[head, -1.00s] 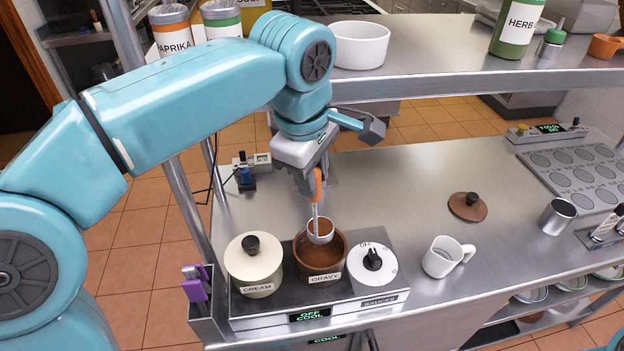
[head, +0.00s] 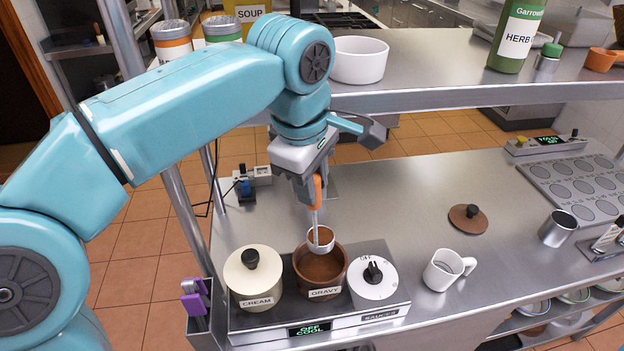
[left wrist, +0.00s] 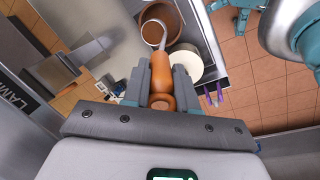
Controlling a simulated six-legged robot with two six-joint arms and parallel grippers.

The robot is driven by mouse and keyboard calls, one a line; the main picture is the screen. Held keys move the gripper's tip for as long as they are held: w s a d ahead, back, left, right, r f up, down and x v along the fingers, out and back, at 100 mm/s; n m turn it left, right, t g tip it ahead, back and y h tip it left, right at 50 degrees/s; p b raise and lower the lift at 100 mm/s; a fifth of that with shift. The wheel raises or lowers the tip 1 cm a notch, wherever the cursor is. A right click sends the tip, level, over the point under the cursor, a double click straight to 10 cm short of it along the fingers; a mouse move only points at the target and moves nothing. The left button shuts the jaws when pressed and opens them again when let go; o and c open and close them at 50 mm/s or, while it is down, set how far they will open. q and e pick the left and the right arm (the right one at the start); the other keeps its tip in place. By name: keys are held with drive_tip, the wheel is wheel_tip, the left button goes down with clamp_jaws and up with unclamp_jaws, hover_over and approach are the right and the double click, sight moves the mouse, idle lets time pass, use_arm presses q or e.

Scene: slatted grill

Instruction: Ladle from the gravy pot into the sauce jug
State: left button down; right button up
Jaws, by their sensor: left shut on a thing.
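My left gripper (head: 312,185) is shut on the orange handle of the ladle (head: 320,238); the handle (left wrist: 161,75) also shows between the fingers in the left wrist view. The ladle hangs upright, its metal bowl over the back part of the open brown gravy pot (head: 322,293). Brown shows inside the bowl. Brown gravy shows in the pot, which also appears in the left wrist view (left wrist: 172,17). A white handled jug (head: 440,272), seemingly the sauce jug, stands on the counter right of the warmer. My right gripper is not in view.
The lidded cream pot (head: 254,278) stands left of the gravy pot, and a dial (head: 373,280) is on its right. A brown lid (head: 467,218) and a metal cup (head: 557,228) lie farther right. A shelf (head: 450,95) runs above the back. Counter between warmer and jug is clear.

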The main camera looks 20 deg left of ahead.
use_arm(q)
drive_tip(key=a+h, duration=0.1)
drive_tip(key=a+b, duration=0.1)
drive_tip(key=a, duration=0.1)
drive_tip(key=shift+s+a+f+h, duration=0.15)
drive_tip(key=shift+s+a+h, duration=0.05)
drive_tip(key=shift+h, duration=0.2)
drive_tip(key=shift+a, duration=0.1)
drive_tip(key=shift+a+r, duration=0.15)
drive_tip(key=shift+r, duration=0.05)
idle(0.9)
